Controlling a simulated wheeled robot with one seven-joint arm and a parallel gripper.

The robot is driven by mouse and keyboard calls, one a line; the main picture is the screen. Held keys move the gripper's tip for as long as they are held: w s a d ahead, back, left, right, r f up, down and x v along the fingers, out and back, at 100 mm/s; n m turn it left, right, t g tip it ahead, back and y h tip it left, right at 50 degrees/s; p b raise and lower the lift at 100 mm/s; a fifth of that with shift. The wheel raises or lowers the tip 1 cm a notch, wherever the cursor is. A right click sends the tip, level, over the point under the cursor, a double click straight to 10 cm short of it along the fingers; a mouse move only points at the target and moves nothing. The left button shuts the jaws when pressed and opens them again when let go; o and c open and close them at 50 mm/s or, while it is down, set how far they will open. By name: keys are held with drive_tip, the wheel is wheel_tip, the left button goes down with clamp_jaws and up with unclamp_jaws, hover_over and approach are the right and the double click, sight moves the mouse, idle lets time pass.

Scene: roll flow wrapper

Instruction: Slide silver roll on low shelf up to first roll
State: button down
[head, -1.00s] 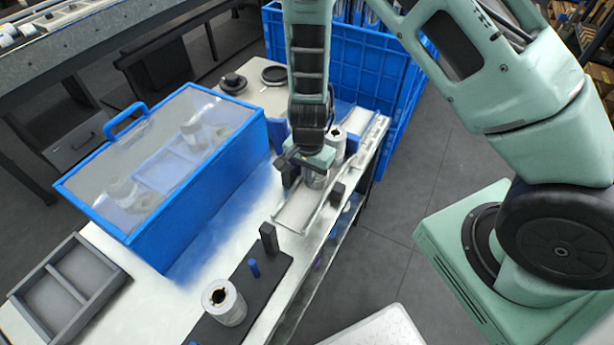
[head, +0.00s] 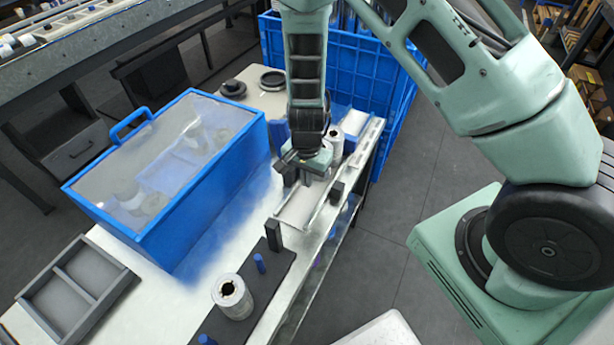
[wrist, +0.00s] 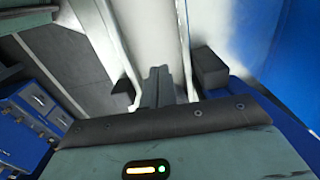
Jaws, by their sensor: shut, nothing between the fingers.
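A silver roll (head: 336,140) stands upright at the far part of the low shelf, a pale channel (head: 296,212) with raised side rails. My gripper (head: 305,182) is low over this channel, on the near side of that roll. Its fingers are shut and empty; in the wrist view the fingertips (wrist: 158,75) point along the bare pale channel (wrist: 150,30). A second roll on the shelf is not clearly visible; my gripper and wrist cover the area just in front of the far roll. Another silver roll (head: 232,297) stands on a dark plate at the front.
A blue case with a clear lid (head: 165,165) stands left of the shelf. Dark blocks (head: 274,236) and (head: 337,192) rise near the channel's near end. A blue crate (head: 385,120) is behind. A grey divided tray (head: 75,290) lies at front left.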

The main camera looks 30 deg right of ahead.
wheel_tip(320, 180, up, 10)
drive_tip(key=s+a+r+n+y, duration=0.2)
drive_tip(key=s+a+r+n, duration=0.75)
drive_tip(key=s+r, duration=0.25)
drive_tip(key=s+r+n+h, duration=0.1)
drive_tip(key=s+r+n, duration=0.5)
drive_tip(key=s+n, duration=0.3)
drive_tip(key=shift+s, duration=0.8)
drive_tip(key=shift+a, duration=0.15)
